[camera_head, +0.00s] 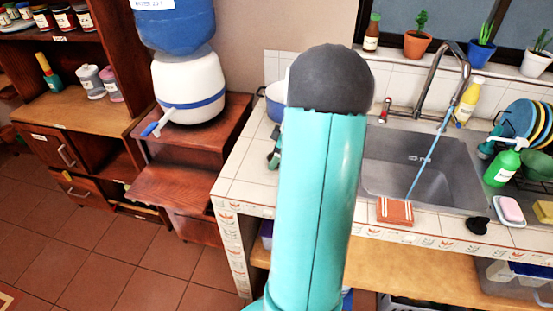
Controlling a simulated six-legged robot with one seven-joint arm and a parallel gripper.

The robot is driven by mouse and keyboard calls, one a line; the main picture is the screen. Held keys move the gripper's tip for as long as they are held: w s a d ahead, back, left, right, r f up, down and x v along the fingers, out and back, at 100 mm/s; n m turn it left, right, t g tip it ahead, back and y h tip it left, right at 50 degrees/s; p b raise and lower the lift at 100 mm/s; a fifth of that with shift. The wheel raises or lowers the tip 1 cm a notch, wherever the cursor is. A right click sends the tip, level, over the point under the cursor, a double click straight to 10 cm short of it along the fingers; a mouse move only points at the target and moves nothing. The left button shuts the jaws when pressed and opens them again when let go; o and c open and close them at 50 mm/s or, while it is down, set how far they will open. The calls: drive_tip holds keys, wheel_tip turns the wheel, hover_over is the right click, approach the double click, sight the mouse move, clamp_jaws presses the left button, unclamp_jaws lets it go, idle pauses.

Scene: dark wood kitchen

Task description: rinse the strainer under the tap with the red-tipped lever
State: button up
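The sink (395,165) is to the right of my arm, set in a white tiled counter. An arched metal tap (440,75) stands behind it. A small lever with a red tip (386,106) stands at the tap's left. I cannot make out a strainer. A white pot with a blue rim (274,98) is partly hidden behind my arm. My own teal arm link with its dark grey joint fills the middle of the view. My gripper's fingers do not show. A small dark and green piece beside the arm may be part of my wrist, but I cannot tell.
A green bottle (502,166), a pink soap (511,209) and a plate rack (528,125) stand at the right. A water dispenser (189,88) stands on a wooden stand at the left. The tiled floor at lower left is clear.

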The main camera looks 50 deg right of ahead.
drive_tip(key=shift+w+f, duration=0.1)
drive_tip(key=shift+f, duration=0.1)
drive_tip(key=c, duration=0.9)
drive_tip(key=shift+c, duration=0.2)
drive_tip(key=shift+r, duration=0.15)
drive_tip(key=shift+r, duration=0.55)
drive_tip(key=s+a+r, duration=0.8)
drive_tip(key=a+r, duration=0.3)
drive_tip(key=shift+s+a+r, duration=0.2)
drive_tip(key=shift+r, duration=0.15)
